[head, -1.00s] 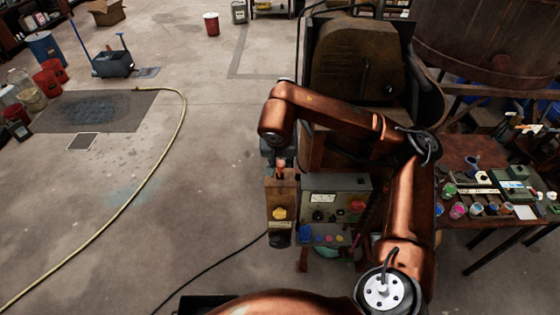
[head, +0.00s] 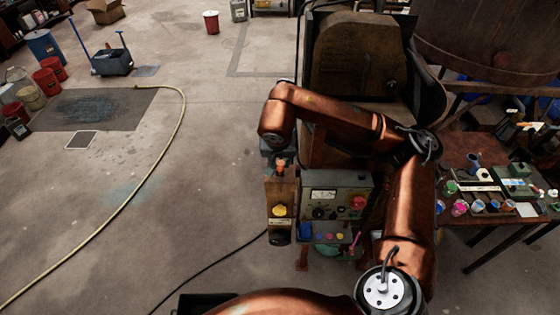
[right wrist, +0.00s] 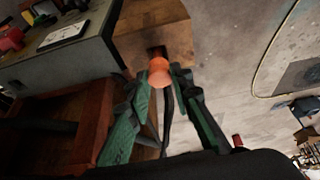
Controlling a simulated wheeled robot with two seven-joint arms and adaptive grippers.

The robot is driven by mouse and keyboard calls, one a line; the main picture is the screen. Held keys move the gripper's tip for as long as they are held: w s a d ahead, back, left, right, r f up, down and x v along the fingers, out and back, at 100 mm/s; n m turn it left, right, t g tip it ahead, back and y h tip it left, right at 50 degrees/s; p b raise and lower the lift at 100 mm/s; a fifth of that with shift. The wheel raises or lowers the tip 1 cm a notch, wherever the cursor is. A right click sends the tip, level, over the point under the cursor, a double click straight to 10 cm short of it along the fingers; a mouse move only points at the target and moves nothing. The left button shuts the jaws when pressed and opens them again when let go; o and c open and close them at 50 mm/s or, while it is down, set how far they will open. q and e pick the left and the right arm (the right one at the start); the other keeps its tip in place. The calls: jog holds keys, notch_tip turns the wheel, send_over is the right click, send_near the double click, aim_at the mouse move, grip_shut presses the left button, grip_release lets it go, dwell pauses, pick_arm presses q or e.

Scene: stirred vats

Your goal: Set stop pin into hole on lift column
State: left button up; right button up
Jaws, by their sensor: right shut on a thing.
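The stop pin shows as an orange-red rounded knob (right wrist: 160,75) between the fingertips of my right gripper (right wrist: 161,80). The right gripper, with green finger pads, is shut on it. The knob is at the dark slot in a brown wooden-looking box (right wrist: 150,28); I cannot tell how much of the pin is inside the slot. In the head view the right gripper (head: 281,163) is small and partly hidden under my arm, just above the same box (head: 281,187). I cannot make out the hole on the lift column. My left gripper is not in view.
A grey control panel (head: 340,200) with knobs and a red button stands right beside the box. A large brown-fronted machine (head: 357,55) rises behind my arm. A work table (head: 458,160) with paint pots is at the right. A yellow hose (head: 150,170) crosses open floor at the left.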

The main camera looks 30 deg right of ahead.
jog(key=shift+f+b, duration=0.75)
jog(key=shift+f, duration=0.25)
jog(key=o, duration=1)
jog(key=shift+r, duration=0.1)
jog(key=v, duration=1.2)
